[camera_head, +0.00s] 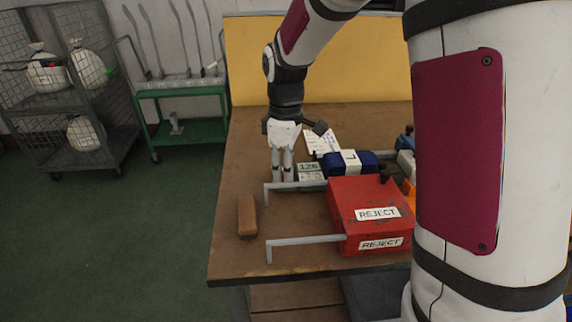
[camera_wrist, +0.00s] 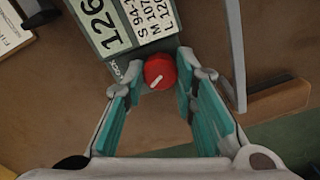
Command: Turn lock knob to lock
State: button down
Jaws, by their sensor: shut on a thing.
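The red lock knob (camera_wrist: 158,67) has a white pointer mark slanting from lower left to upper right in the wrist view. It sits at the edge of a dark grey-green box (camera_wrist: 128,62) with white labels, one reading 126. My gripper (camera_wrist: 160,78) is shut on the knob, with one finger on each side. In the head view my gripper (camera_head: 283,179) points straight down at the table, beside the labelled box (camera_head: 309,168). The knob is hidden there behind the fingers.
A red REJECT box (camera_head: 366,196) with grey metal bars stands in front on the wooden table (camera_head: 240,170). A blue box (camera_head: 364,160) and a white sheet (camera_head: 321,141) lie behind. A brown block (camera_head: 246,217) lies near the left edge. Table left of my gripper is clear.

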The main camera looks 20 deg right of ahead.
jog(key=shift+m+p, duration=0.75)
jog(key=shift+m, duration=0.65)
jog(key=c, duration=1.3)
grip_release()
